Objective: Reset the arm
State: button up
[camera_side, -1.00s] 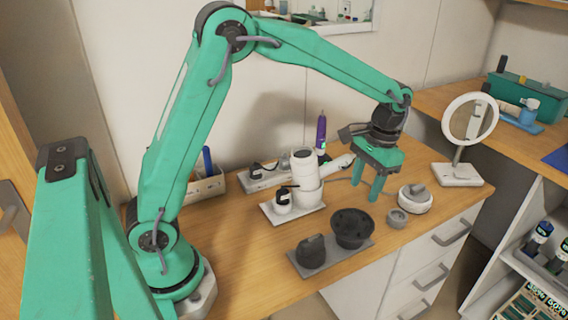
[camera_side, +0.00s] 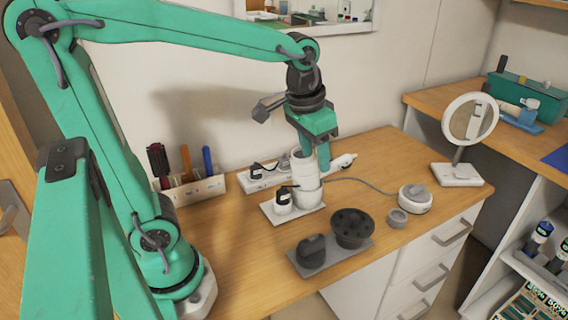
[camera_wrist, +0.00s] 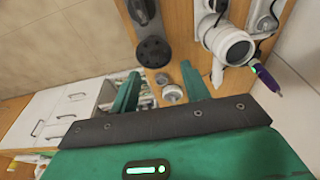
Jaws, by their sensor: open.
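My gripper (camera_side: 316,160) is a green two-finger gripper, pointing down above the wooden cart top (camera_side: 235,255). In the side view it is just behind and above the white cylinder stand (camera_side: 307,185), and I cannot tell whether it touches it. In the wrist view my gripper (camera_wrist: 160,90) has its two green fingers spread apart with nothing held between them. Beyond the fingers a small grey and white round jar (camera_wrist: 170,92) shows on the cart top.
A dark diffuser (camera_side: 352,228) and black item (camera_side: 310,250) stand on a grey tray at the front. A white round device (camera_side: 415,198) and a mirror (camera_side: 468,125) are at right. A tool holder (camera_side: 195,190) is at the back left. The front left top is clear.

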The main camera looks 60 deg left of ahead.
jog(key=s+a+t, duration=0.1)
jog(key=s+t, duration=0.2)
jog(key=s, duration=0.6)
jog(key=shift+s+a, duration=0.25)
jog(key=shift+a, duration=0.1)
